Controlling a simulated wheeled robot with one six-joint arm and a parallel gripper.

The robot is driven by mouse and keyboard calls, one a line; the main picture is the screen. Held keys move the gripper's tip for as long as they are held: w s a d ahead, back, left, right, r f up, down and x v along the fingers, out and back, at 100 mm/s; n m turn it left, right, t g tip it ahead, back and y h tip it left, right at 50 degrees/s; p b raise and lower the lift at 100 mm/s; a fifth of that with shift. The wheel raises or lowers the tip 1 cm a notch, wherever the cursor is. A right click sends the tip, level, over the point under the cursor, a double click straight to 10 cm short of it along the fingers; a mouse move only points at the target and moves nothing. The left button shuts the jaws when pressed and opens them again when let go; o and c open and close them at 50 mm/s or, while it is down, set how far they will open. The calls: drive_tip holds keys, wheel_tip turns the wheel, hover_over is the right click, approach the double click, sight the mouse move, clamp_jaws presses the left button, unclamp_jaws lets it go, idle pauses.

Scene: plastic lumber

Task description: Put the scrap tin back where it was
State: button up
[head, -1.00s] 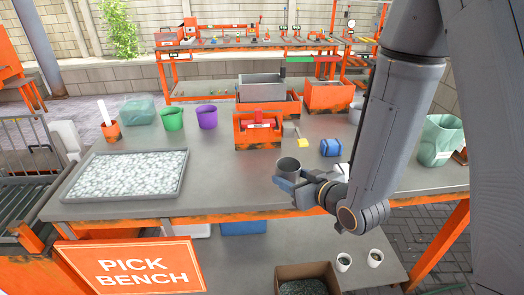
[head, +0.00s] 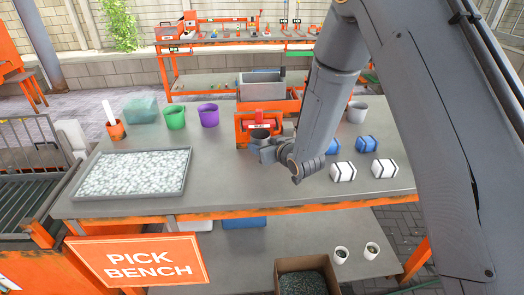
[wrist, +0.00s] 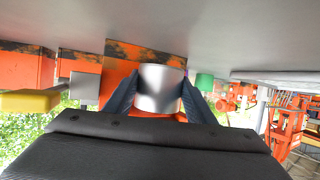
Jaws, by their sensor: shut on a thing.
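The scrap tin is a small grey metal cup with an open top (head: 260,134). It is upright in the head view, just in front of the orange machine with the red top (head: 243,122). My gripper (head: 266,148) is shut on the tin, coming from the near right. The wrist view is upside down and shows the bright tin (wrist: 160,90) between the two dark fingers, with the orange machine behind it. I cannot tell whether the tin's bottom touches the bench.
The grey bench top (head: 228,170) is clear left of my gripper. A tray of pale flakes (head: 182,195), a green cup (head: 175,119) and a purple cup (head: 209,116) stand left. White bales (head: 342,172) and blue bales (head: 366,144) sit right. A yellow-ended tool (wrist: 30,101) shows in the wrist view.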

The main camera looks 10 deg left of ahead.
drive_tip(key=shift+w+a+f+p, duration=0.1)
drive_tip(key=shift+f+p, duration=0.3)
drive_tip(key=shift+f, duration=0.45)
drive_tip(key=shift+w+a+f+p, duration=0.1)
drive_tip(key=shift+f+p, duration=0.25)
drive_tip(key=shift+f, duration=0.5)
drive_tip(key=shift+f, duration=0.1)
drive_tip(key=o, duration=1.1)
drive_tip(key=shift+r, duration=0.2)
drive_tip(key=b+v, duration=0.2)
drive_tip(key=v, duration=1)
drive_tip(key=shift+d, duration=0.1)
